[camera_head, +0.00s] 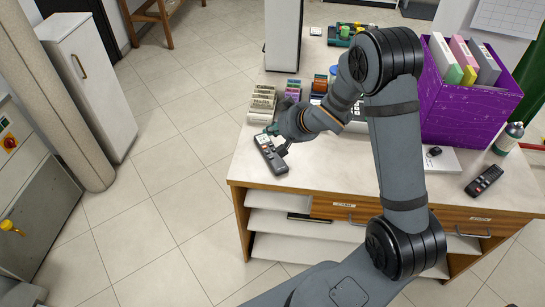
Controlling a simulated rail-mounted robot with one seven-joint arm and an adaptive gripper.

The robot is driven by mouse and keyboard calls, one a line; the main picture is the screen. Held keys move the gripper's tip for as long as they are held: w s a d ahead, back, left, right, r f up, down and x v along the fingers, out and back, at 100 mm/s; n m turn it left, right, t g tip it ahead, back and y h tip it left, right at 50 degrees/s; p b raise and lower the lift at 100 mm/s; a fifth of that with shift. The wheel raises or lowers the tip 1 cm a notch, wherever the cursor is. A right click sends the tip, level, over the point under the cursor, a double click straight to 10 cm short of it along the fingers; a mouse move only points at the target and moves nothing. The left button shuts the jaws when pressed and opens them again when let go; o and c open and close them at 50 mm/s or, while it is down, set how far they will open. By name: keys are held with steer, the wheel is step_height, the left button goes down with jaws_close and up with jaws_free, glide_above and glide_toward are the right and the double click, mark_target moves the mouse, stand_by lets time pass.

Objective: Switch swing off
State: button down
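A dark grey remote-like device (271,157) with a light upper end lies at the counter's left edge. My gripper (279,139) is right at the upper end of this device, partly covering it. Whether it touches the device, and whether its fingers are open or shut, is too small to tell. A second, black remote (484,181) with coloured buttons lies at the counter's right side, away from my gripper. No label reading "swing" is legible on either device.
My arm reaches across the counter (330,180). Small stacked card boxes (262,103) stand just behind my gripper. A purple crate (465,110) with folders, a computer mouse (434,151) and a bottle (508,138) are at the right. Tiled floor (175,190) lies open at the left.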

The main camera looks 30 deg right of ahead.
steer(key=shift+d, duration=0.15)
steer(key=shift+f, duration=0.15)
steer(key=b, duration=0.8)
glide_toward(267, 153)
steer(key=x, duration=0.5)
steer(key=shift+w+a+r, duration=0.25)
steer(key=shift+w+r, duration=0.1)
stand_by(0.5)
steer(key=shift+f+b, duration=0.4)
steer(key=shift+b, duration=0.15)
steer(key=shift+f+b, duration=0.3)
stand_by(0.4)
steer(key=shift+r, duration=0.1)
steer(key=shift+r+p, duration=0.65)
steer(key=shift+p, duration=0.05)
